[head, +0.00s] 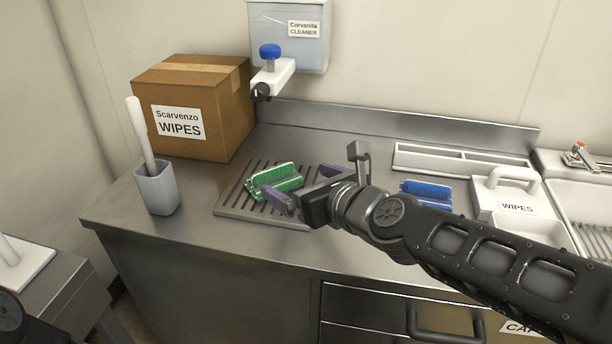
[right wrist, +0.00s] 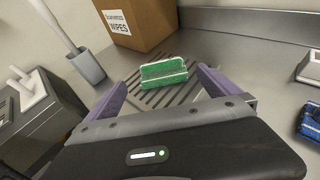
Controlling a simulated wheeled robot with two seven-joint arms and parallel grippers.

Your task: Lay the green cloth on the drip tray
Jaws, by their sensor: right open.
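The green cloth (head: 275,181), folded with pale stripes, lies on the slatted metal drip tray (head: 262,221) in the head view. In the right wrist view the cloth (right wrist: 163,73) rests on the slats of the tray (right wrist: 155,98), ahead of the fingers. My right gripper (head: 303,186) is open, with its purple fingers spread to either side of the cloth's near end. No contact between the fingers and the cloth is visible. My left gripper is not in view.
A cardboard wipes box (head: 196,105) and a grey cup with a white-handled brush (head: 156,187) stand left of the tray. Blue folded cloths (head: 428,190), a white wipes container (head: 515,206) and a sink (head: 590,190) are to the right. A cleaner dispenser (head: 290,40) hangs behind.

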